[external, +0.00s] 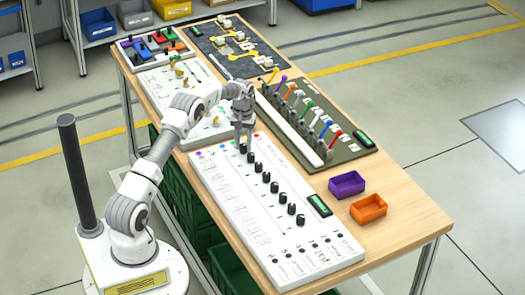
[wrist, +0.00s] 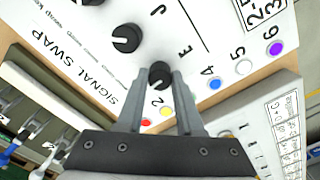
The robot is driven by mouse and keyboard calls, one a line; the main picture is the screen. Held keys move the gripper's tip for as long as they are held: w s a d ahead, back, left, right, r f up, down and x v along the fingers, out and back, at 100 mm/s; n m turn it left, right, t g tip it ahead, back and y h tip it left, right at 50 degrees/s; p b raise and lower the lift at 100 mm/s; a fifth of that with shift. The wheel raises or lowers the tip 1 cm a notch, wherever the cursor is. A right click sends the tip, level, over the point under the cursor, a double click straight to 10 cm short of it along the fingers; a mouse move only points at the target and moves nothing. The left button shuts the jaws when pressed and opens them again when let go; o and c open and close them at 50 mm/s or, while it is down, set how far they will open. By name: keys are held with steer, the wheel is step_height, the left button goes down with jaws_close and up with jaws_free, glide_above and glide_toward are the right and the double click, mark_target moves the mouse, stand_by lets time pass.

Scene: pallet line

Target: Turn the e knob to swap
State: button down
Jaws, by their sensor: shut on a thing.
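The white SIGNAL SWAP panel (external: 222,192) lies on the table with a row of black knobs down it. It also fills the upper part of the wrist view (wrist: 215,50). The knob beside the letter E (wrist: 158,70) is at the end of the row. My gripper (wrist: 160,76) has one finger on each side of this knob and is shut on it. In the external view my gripper (external: 243,146) points down over the far end of the row and mostly hides that knob. The knob's pointer mark cannot be made out.
The neighbouring black knob (wrist: 126,38) is close by, beside the letter J. A dark green panel with coloured levers (external: 318,130) lies to the right. A purple bin (external: 347,184) and an orange bin (external: 369,208) stand near the right edge. The table's right front corner is clear.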

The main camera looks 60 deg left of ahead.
mark_target(244, 145)
steer(key=m, duration=0.4)
steer(key=shift+m, duration=2.3)
steer(key=shift+r, duration=0.1)
steer(key=c, duration=0.5)
jaws_free()
steer(key=shift+c, duration=0.2)
step_height(244, 145, up, 17)
steer(key=shift+r+p, duration=0.15)
steer(key=shift+p, duration=0.2)
steer(key=shift+r, duration=0.1)
